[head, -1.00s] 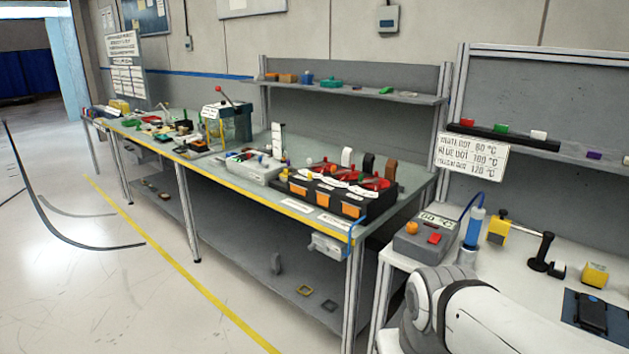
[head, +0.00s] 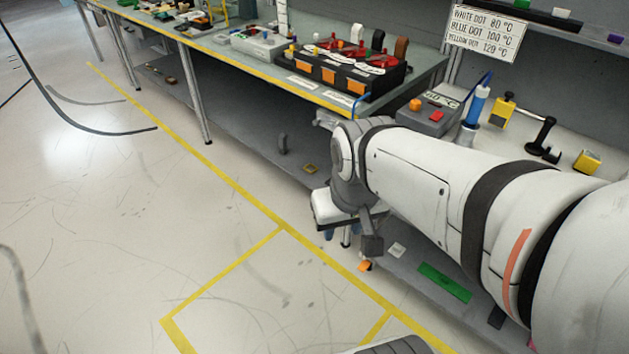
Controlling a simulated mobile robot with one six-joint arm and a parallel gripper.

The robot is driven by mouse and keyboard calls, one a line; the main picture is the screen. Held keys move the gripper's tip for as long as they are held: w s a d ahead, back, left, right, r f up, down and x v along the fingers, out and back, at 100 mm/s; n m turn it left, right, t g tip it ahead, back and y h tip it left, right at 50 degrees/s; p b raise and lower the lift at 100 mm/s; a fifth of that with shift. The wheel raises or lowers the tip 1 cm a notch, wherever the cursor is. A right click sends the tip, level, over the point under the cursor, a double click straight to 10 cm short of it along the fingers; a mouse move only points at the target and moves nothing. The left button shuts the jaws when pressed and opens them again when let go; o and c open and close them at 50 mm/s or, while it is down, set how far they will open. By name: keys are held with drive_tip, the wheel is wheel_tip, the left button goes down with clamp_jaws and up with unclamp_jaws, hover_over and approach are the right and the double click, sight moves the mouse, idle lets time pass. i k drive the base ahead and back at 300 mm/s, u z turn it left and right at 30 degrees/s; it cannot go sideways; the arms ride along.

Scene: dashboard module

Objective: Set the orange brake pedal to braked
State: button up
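A small orange piece (head: 365,266), which looks like the brake pedal, shows low near the floor in front of the bench. It is too small and too covered to tell its setting. My gripper (head: 371,243) shows as a dark grey part hanging from my wrist, just above the orange piece in the picture. I cannot tell whether they touch. Its fingers are not clear enough to show if they are open or shut.
The bench (head: 262,75) with an orange-fronted black box (head: 318,75) stands behind. A white table with a grey control box (head: 428,113) is at the right. A green strip (head: 444,283) lies on the lower shelf.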

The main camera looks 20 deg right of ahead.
sight(364, 265)
drive_tip(key=u, duration=1.4)
drive_tip(key=k, duration=0.65)
drive_tip(key=z, duration=1)
drive_tip(key=i, duration=1)
drive_tip(key=z, duration=0.05)
